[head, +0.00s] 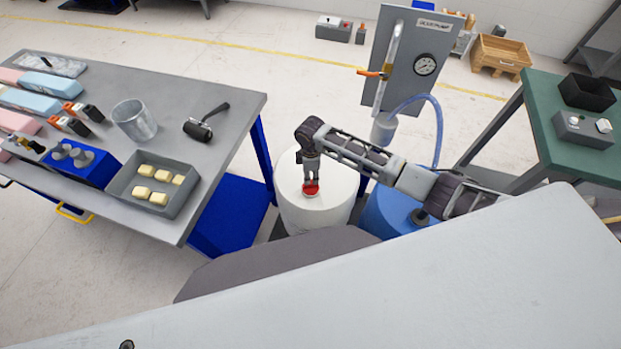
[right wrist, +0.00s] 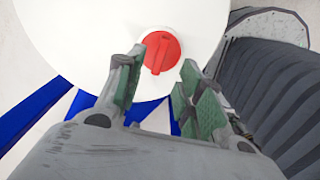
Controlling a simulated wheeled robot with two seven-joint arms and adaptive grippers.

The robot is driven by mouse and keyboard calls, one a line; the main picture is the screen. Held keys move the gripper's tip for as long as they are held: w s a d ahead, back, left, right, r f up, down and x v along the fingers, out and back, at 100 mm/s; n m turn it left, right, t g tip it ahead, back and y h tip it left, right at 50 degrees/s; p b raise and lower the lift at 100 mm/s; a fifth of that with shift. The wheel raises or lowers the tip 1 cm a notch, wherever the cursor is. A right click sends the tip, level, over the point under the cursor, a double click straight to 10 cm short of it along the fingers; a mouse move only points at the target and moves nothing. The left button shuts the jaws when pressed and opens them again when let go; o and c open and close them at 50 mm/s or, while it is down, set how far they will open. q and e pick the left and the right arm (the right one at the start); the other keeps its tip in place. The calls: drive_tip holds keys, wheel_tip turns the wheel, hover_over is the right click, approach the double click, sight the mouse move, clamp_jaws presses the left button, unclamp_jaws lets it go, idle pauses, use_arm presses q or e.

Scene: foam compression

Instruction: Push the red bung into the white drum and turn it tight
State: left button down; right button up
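The white drum (head: 290,215) stands upright between the grey bench and the blue drum. Its white top (right wrist: 85,40) fills the upper left of the right wrist view. The red bung (head: 311,188) is at the drum's top; in the right wrist view the round bung (right wrist: 161,50) shows a raised bar across its face. I cannot tell how deep it sits. My right gripper (head: 311,178) points down over the bung. Its two green-padded fingers (right wrist: 158,78) are spread, with the bung beyond and between them; contact cannot be told. My left gripper is not in view.
A blue drum (head: 390,211) stands close on the right, below a grey gauge panel (head: 415,50) with a blue hose. A grey bench (head: 225,110) with foam blocks, a tray and a roller is left. A green-topped table (head: 545,110) is right.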

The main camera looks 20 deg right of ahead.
drive_tip(key=shift+r, duration=2.6)
